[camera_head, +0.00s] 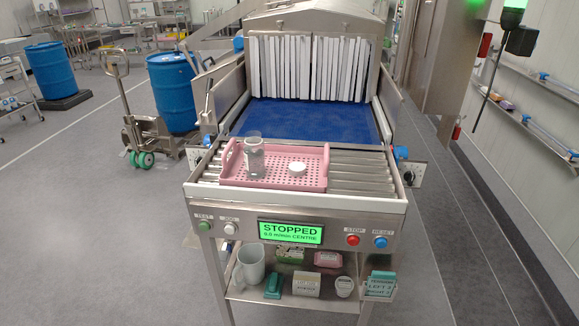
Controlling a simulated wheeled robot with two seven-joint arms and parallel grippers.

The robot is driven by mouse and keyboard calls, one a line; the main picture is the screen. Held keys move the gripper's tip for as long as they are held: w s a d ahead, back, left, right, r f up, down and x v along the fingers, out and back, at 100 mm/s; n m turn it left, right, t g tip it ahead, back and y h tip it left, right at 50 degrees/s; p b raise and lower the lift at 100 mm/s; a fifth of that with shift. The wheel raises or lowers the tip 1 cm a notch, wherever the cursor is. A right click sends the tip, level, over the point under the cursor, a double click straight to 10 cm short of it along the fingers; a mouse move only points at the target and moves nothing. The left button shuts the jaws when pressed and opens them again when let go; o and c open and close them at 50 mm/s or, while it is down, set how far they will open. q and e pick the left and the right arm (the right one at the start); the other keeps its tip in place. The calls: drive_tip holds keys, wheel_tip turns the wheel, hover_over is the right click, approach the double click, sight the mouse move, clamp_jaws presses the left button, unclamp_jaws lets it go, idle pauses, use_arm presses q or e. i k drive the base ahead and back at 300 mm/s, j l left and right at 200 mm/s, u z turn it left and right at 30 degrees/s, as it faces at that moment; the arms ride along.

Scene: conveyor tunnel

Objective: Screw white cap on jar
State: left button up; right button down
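A clear jar (254,160) stands upright at the left side of a pink perforated tray (275,181). Its top appears to be uncovered, though it is small in view. A white cap (297,168) lies in the same tray, to the right of the jar and apart from it. The tray rests on the metal rollers at the near end of the conveyor. Neither of my grippers shows in the head view.
Bare rollers (362,172) lie right of the tray. Behind are a blue belt (310,118) and a tunnel with white strip curtains (308,68). The front panel holds buttons and a green "STOPPED" display (290,232).

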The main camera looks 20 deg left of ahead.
sight(255, 150)
drive_tip(key=i+l+u, duration=0.45)
drive_tip(key=l, duration=0.15)
drive_tip(key=i+l+u, duration=0.2)
drive_tip(key=l, duration=0.15)
drive_tip(key=i+l+u, duration=0.2)
drive_tip(key=l, duration=0.15)
drive_tip(key=l+u, duration=0.25)
drive_tip(key=l, duration=0.15)
